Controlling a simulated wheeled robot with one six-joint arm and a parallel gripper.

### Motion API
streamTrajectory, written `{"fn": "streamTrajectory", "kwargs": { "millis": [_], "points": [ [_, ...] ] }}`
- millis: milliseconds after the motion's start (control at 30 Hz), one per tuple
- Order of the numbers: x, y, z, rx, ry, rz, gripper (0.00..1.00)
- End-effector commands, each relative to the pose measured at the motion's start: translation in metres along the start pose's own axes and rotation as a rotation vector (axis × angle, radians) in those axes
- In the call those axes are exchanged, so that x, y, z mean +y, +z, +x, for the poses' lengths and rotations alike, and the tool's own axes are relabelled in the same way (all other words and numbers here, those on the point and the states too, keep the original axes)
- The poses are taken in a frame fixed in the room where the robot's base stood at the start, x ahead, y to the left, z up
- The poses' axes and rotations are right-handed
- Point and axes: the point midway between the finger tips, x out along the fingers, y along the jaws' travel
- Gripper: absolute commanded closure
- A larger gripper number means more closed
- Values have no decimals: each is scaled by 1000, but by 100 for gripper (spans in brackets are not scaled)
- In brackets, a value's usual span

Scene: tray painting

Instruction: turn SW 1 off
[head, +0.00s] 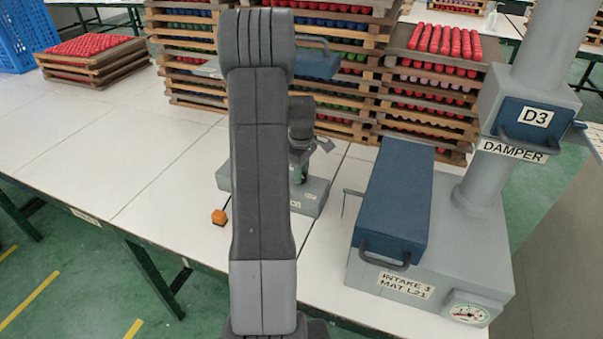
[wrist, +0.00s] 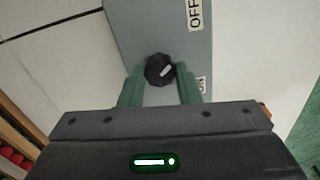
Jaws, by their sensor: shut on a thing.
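A round black knob (wrist: 160,70) with a white pointer mark sits on a grey box (wrist: 140,30) in the wrist view. The pointer slants toward the upper right, between the OFF label (wrist: 195,12) and the ON label (wrist: 202,85). My gripper (wrist: 159,80) has its green fingers on either side of the knob and is shut on it. In the head view the low grey box (head: 313,195) is partly hidden behind my arm, with my gripper (head: 301,172) above it. The knob is hidden there, and no SW 1 label can be read.
A grey intake box with a blue lid (head: 395,200) and a DAMPER column (head: 480,190) stand to the right. A small orange block (head: 219,217) lies left of the switch box. Stacked trays (head: 190,60) line the back.

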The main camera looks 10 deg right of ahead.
Motion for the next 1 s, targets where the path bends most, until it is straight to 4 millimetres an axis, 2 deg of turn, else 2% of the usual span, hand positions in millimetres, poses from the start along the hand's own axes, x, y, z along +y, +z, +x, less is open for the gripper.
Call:
{"fn": "streamTrajectory", "kwargs": {
  "millis": [333,833,867,933,967,1000],
  "points": [
    [1,0,-1,2,3,-120,93],
    [1,0,-1,1,4,-137,93],
    [1,0,-1,1,4,-137,66],
    [1,0,-1,1,3,-136,53],
    [1,0,-1,1,3,-136,48],
    [1,0,-1,1,3,-136,48]
  ]
}}
